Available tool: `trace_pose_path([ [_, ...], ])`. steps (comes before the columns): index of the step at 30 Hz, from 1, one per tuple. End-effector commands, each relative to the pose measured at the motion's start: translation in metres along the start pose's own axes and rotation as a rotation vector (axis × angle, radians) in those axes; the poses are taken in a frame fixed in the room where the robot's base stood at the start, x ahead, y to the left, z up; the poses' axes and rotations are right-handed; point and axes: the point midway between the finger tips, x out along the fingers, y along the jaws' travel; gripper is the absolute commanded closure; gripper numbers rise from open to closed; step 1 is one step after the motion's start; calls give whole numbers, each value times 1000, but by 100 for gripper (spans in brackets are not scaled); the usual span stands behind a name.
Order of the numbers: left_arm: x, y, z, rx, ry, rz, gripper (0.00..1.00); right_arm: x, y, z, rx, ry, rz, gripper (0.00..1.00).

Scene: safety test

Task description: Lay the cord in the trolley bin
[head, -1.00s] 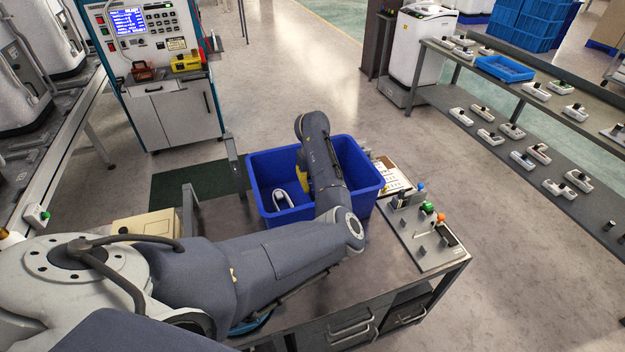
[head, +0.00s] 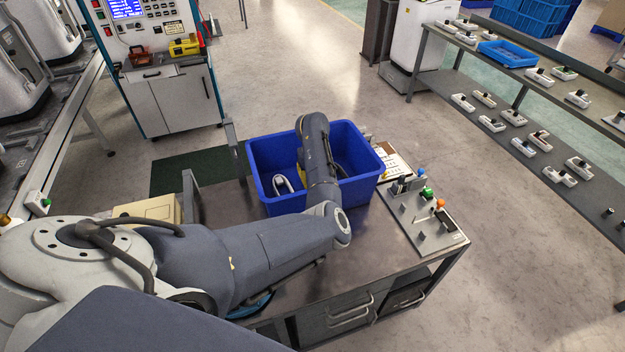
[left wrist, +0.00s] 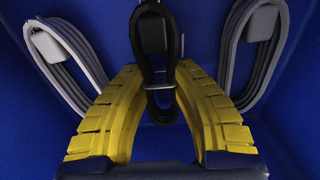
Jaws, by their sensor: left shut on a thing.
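The black cord (left wrist: 152,35) is coiled in a loop and held between the yellow fingertips of my left gripper (left wrist: 160,72). The gripper is shut on it and points down inside the blue trolley bin (head: 360,190). In the left wrist view the bin's blue inside (left wrist: 50,130) surrounds the fingers. Whether the black cord touches the floor is unclear. In the head view my own wrist hides most of the left gripper and the black cord. My right gripper is not in view.
In the bin, a white coiled cord (left wrist: 62,50) lies left of the gripper and a grey coiled cord (left wrist: 255,50) lies right. A panel with knobs (head: 425,215) sits right of the bin. A shelf of small devices (head: 530,80) stands farther right.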

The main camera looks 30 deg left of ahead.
Motion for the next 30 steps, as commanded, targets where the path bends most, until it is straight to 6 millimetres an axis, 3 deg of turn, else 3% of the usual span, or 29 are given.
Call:
trace_pose_path([
  [7,0,0,0,0,-1,0,100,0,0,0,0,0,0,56],
  [8,0,0,0,0,-1,0,71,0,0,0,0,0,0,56],
  [13,0,0,0,0,-1,0,51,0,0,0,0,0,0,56],
  [22,-2,0,0,0,-1,0,51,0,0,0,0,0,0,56],
  [30,-18,-1,1,0,-2,-2,51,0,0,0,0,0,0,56],
])
